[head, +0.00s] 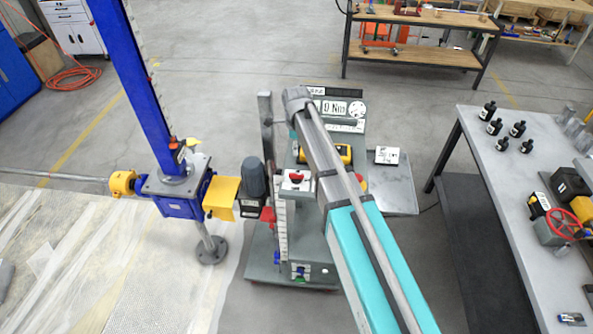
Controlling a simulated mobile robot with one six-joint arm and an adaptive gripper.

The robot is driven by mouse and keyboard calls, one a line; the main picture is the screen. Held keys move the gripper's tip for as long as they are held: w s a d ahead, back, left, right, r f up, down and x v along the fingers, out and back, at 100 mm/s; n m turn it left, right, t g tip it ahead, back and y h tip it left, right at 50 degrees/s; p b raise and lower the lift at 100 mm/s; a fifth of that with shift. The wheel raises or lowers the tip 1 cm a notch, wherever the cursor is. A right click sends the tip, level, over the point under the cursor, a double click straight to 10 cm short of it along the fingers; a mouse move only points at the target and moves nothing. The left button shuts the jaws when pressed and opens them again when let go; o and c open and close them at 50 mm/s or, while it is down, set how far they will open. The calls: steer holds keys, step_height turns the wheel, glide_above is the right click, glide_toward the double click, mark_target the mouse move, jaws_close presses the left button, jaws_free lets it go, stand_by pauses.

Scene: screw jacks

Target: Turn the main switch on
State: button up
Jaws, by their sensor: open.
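A grey control stand (262,272) stands in the middle of the view, partly hidden behind my arm. On it, a small white panel with a red knob (296,177) faces up, just left of my arm. It may be the main switch, but its setting is too small to read. Another red part (361,182) shows just right of my arm. Coloured buttons (300,272) sit low on the stand's front. My gripper cannot be made out; only my arm shows, reaching over the stand.
A blue screw jack (183,192) with a tall blue column and a grey motor (254,178) stands at left. A table (500,200) with black bottles and a red handwheel (562,224) is at right. A wooden workbench (420,52) stands behind. Grey floor between them is open.

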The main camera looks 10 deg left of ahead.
mark_target(297, 174)
steer(key=shift+f, duration=0.1)
stand_by(0.3)
step_height(297, 174, down, 14)
steer(key=b, duration=1.4)
steer(key=shift+r, duration=0.2)
jaws_close()
stand_by(0.3)
